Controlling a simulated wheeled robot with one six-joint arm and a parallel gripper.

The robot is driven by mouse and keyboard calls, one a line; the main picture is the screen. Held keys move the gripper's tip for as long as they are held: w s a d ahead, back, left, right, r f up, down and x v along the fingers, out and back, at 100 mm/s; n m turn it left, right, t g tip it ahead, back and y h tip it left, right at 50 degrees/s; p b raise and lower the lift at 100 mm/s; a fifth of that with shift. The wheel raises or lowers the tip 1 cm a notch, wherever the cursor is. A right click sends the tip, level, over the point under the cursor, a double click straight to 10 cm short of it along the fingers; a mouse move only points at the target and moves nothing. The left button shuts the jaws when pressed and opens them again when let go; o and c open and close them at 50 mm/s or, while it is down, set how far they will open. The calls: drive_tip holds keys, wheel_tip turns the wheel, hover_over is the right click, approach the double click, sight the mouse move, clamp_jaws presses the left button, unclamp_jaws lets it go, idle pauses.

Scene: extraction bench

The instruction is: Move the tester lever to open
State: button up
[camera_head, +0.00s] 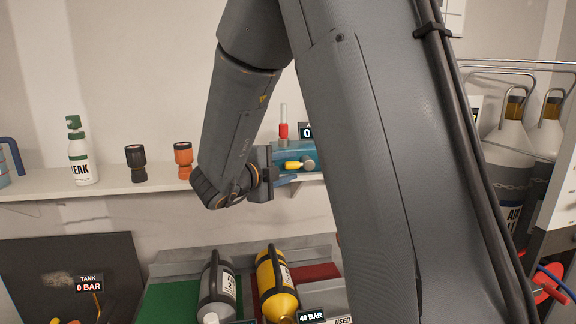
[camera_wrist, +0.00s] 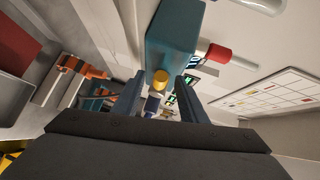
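The tester is a teal body (camera_head: 303,152) on the wall shelf, partly hidden behind my arm in the head view; its teal body also fills the upper middle of the wrist view (camera_wrist: 174,38). Its yellow lever (camera_head: 293,165) points left towards my gripper, and its rounded yellow end (camera_wrist: 160,78) shows in the wrist view. My gripper (camera_head: 287,180) is at the tester's front left. In the wrist view my gripper (camera_wrist: 159,88) has its two fingers apart, with the lever end seen between them. I cannot tell whether either finger touches the lever.
The shelf (camera_head: 100,192) also holds a LEAK spray bottle (camera_head: 82,155), a black fitting (camera_head: 136,163) and an orange fitting (camera_head: 183,159).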

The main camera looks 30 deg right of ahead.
clamp_jaws()
drive_tip(key=shift+f, duration=0.1)
